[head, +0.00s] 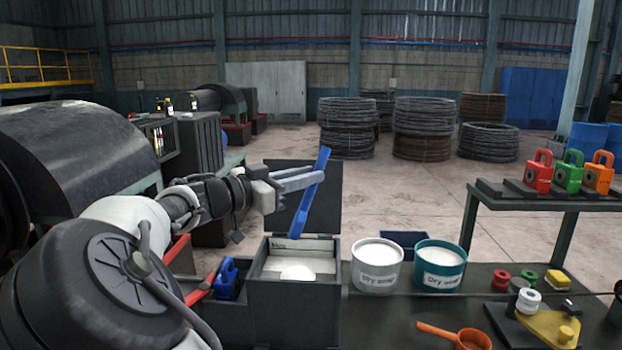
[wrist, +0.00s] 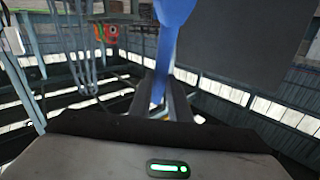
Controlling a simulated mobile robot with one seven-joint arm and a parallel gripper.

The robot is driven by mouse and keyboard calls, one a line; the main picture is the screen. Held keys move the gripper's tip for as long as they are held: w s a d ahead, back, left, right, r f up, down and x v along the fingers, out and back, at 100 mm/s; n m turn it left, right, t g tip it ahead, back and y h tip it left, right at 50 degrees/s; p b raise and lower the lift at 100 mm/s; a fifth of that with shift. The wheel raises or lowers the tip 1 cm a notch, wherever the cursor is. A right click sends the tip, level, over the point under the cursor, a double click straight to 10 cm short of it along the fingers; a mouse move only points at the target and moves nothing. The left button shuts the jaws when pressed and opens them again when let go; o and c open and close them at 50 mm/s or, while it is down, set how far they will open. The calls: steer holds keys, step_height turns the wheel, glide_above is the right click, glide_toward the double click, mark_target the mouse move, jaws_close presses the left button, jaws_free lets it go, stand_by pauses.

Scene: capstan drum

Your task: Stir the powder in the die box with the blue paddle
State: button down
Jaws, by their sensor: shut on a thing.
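The blue paddle (head: 308,196) is held tilted in the air above the die box. My gripper (head: 305,180) is shut on the paddle, which also shows between the fingers in the wrist view (wrist: 166,60). The die box (head: 294,302) is a dark box with its lid (head: 325,195) standing open behind the opening. White powder (head: 298,272) lies in it, heaped in the middle. The paddle's lower end is above the box's rear part, apart from the powder as far as I can see.
A white tub (head: 377,278) and a teal tub (head: 440,280), both labelled dry soap, stand right of the box. An orange scoop (head: 470,341) lies in front. A blue padlock (head: 228,280) is left of the box. Red, green and orange padlocks (head: 569,172) stand on the right shelf.

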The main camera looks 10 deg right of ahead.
mark_target(308, 191)
steer(key=shift+f, duration=1.75)
step_height(308, 191, down, 9)
steer(key=b, duration=1.1)
steer(key=shift+d, duration=0.1)
steer(key=s+d+b, duration=0.2)
steer(key=d+b, duration=0.4)
steer(key=b, duration=0.2)
steer(key=w+a+p, duration=0.1)
steer(key=w+a, duration=0.3)
steer(key=a, duration=0.8)
steer(key=d+b, duration=0.1)
steer(key=d, duration=0.1)
steer(key=s+d+b, duration=0.1)
steer(key=d+b, duration=0.1)
steer(key=shift+s+r, duration=0.1)
steer(key=shift+s, duration=0.1)
steer(key=shift+s+d, duration=0.3)
steer(key=shift+d, duration=0.6)
